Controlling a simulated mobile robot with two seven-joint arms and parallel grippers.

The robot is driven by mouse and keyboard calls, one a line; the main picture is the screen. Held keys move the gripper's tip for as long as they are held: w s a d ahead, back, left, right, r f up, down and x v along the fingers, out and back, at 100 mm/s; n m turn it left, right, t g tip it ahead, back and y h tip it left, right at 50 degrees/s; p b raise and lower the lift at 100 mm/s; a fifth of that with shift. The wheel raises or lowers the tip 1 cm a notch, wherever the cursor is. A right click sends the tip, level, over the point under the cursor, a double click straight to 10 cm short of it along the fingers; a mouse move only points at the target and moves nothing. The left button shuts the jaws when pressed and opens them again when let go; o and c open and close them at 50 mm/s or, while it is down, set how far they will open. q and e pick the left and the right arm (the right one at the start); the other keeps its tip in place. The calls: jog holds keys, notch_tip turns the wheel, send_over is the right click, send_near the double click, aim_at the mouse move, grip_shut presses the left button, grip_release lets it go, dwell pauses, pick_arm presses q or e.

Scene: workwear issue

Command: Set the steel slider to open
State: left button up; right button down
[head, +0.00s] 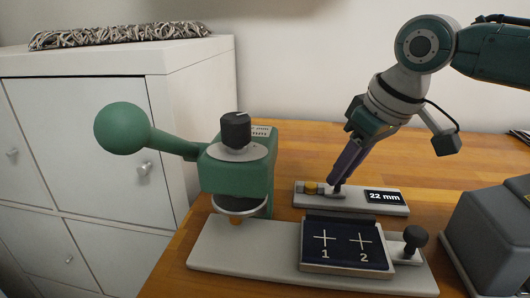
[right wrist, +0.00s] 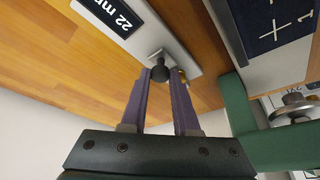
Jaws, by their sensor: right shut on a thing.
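The steel slider (head: 328,193) lies on a grey base plate (head: 372,208) with a "22 mm" label, behind the sliding tray. A brass-coloured piece (head: 311,187) sits at its left end. My right gripper (head: 336,184) reaches down onto the slider from the upper right. In the right wrist view my right gripper (right wrist: 164,78) has its purple fingers shut on the slider's black knob (right wrist: 160,73). The fingers hide part of the slider in the head view. My left gripper is not in view.
A green press (head: 240,170) with a ball-ended lever (head: 122,128) stands to the left. In front is a dark pad (head: 345,243) marked 1 and 2, with a black knob (head: 415,237) beside it. A grey box (head: 485,240) is at the right.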

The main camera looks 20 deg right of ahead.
dwell(0.9)
jog(key=shift+s+d+r+p, duration=0.15)
jog(key=shift+s+d+p, duration=0.55)
jog(key=shift+d+p, duration=0.45)
jog(key=c, duration=1.1)
grip_release()
jog(key=o, duration=0.4)
